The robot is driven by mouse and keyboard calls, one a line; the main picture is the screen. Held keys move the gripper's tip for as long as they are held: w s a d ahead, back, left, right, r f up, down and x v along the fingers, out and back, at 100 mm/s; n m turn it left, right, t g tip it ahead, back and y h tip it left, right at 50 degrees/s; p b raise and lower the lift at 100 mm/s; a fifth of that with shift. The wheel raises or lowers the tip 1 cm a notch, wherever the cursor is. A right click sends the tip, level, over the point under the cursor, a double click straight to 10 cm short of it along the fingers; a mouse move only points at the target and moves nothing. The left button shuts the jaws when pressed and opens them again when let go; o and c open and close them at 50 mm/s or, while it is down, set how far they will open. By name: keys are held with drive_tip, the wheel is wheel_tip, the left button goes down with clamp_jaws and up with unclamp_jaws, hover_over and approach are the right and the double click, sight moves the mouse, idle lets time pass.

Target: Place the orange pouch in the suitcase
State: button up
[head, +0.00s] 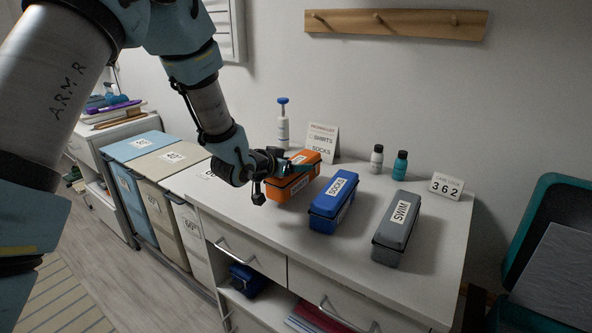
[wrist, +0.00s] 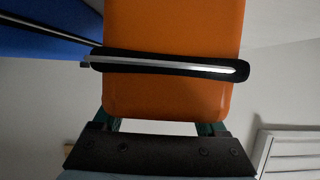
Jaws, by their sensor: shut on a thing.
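The orange pouch (head: 278,190) is at the left end of the row of pouches on the white counter. My gripper (head: 298,168) reaches it from the left and is shut on its upper part, with a teal finger across its top. I cannot tell whether the pouch touches the counter. In the wrist view the orange pouch (wrist: 170,90) fills the middle, between the fingers, with a dark strip and pale zip across it. The teal suitcase (head: 522,226) stands open at the right edge, partly out of frame, with a grey lining.
A blue SOCKS pouch (head: 327,205) stands close right of the orange one, then a grey SWIM pouch (head: 392,242). Behind are a pump bottle (head: 283,128), a packing sign (head: 322,139), two small bottles and a 362 card (head: 446,186). Lidded bins (head: 155,150) stand left.

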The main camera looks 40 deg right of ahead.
sight(280, 190)
drive_tip(key=shift+f, duration=1.05)
drive_tip(key=shift+f, duration=0.1)
drive_tip(key=shift+f, duration=0.15)
drive_tip(key=o, duration=1.5)
drive_tip(key=shift+a+r, duration=0.1)
drive_tip(key=shift+r, duration=0.2)
drive_tip(key=b+v, duration=0.2)
drive_tip(key=v, duration=0.9)
drive_tip(key=shift+s+a, duration=0.1)
drive_tip(key=shift+a, duration=0.3)
